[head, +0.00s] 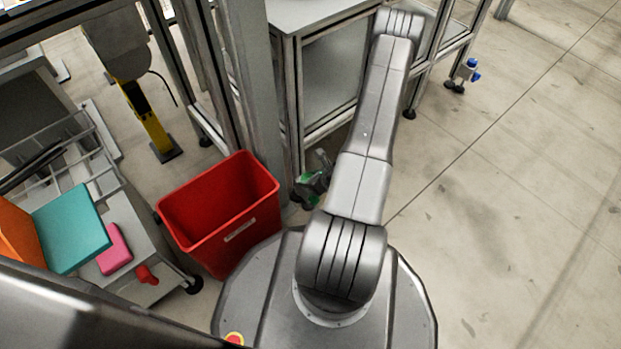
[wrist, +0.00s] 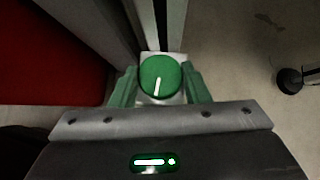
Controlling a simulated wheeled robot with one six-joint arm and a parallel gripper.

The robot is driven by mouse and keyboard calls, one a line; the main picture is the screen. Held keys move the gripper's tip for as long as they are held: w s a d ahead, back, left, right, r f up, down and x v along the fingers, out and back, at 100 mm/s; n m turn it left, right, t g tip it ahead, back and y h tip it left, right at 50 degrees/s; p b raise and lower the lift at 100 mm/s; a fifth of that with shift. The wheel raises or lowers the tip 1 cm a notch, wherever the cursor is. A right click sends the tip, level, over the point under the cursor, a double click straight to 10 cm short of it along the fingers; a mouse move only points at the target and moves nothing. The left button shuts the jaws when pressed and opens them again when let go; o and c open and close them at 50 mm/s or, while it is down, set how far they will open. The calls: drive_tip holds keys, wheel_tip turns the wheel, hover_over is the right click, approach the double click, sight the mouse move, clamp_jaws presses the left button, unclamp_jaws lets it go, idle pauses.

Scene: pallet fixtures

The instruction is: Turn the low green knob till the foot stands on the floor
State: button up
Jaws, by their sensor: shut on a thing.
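The green knob (wrist: 160,77) shows in the middle of the wrist view, round, with a white line on its top that runs from near its centre toward the lower edge. My gripper (wrist: 160,88) has its two green fingers on either side of the knob, shut on it. In the head view my gripper (head: 311,184) is low beside the post's base, partly behind my arm. The knob sits on a pale bracket at the foot of a metal post. The foot under the knob is hidden, so I cannot tell whether it touches the floor.
A red bin (head: 222,212) stands just left of my gripper; its red wall (wrist: 50,50) fills the left of the wrist view. A metal post (head: 257,90) rises behind. A blue knob (head: 472,63) sits on another foot at the upper right. The floor at right is clear.

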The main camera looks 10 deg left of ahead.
drive_tip(key=m+t+h, duration=0.1)
drive_tip(key=m, duration=0.1)
drive_tip(key=m+t+h, duration=0.1)
drive_tip(key=m, duration=0.2)
drive_tip(key=shift+s+a+t+h, duration=0.2)
drive_tip(key=shift+t+h, duration=0.1)
drive_tip(key=shift+t, duration=0.1)
idle(0.4)
drive_tip(key=o, duration=1)
drive_tip(key=p+v, duration=0.4)
drive_tip(key=v, duration=0.9)
drive_tip(key=shift+s+d+r, duration=0.1)
drive_tip(key=shift+s+r, duration=0.15)
drive_tip(key=shift+s, duration=0.05)
drive_tip(key=shift+f, duration=0.15)
